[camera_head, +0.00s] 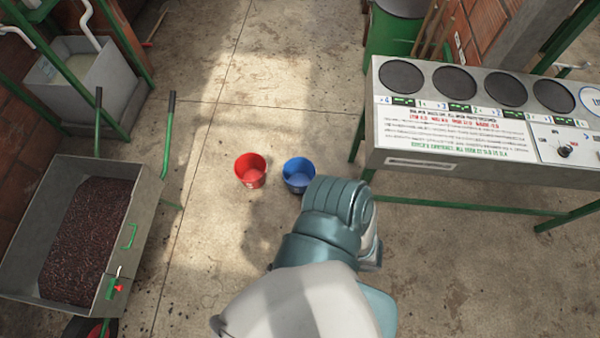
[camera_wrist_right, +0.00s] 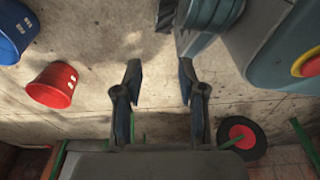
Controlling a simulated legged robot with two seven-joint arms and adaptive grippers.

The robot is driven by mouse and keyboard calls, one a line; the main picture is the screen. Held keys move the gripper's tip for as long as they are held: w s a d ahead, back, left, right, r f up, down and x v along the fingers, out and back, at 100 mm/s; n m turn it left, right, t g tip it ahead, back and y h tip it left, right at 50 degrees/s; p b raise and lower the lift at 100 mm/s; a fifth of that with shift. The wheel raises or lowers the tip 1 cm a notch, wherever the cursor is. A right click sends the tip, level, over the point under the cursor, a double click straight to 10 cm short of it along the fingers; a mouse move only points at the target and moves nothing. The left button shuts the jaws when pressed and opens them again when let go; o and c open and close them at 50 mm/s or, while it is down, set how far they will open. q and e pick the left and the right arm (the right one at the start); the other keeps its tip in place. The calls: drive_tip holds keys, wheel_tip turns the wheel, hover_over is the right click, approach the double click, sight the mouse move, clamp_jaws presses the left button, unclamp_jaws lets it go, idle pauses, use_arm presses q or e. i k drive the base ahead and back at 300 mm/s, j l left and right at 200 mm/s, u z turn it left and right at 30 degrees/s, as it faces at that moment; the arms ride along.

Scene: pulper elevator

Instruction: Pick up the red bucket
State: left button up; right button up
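The red bucket (camera_head: 250,171) stands on the concrete floor near the middle of the head view. In the right wrist view the red bucket (camera_wrist_right: 52,87) is at the left. My right gripper (camera_wrist_right: 160,82) is open, with nothing between its fingers, and the bucket lies to the left of the fingers, apart from them. In the head view my right arm reaches in from the bottom and its gripper is hidden. My left gripper is in neither view.
A blue bucket (camera_head: 298,176) stands close to the right of the red one; my arm is near its edge. A metal cart (camera_head: 140,225) holding dark beans is at the left. A panel table (camera_head: 450,170) is at the right. Floor beyond the buckets is clear.

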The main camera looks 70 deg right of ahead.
sight(250, 168)
drive_tip(key=z, duration=1.9)
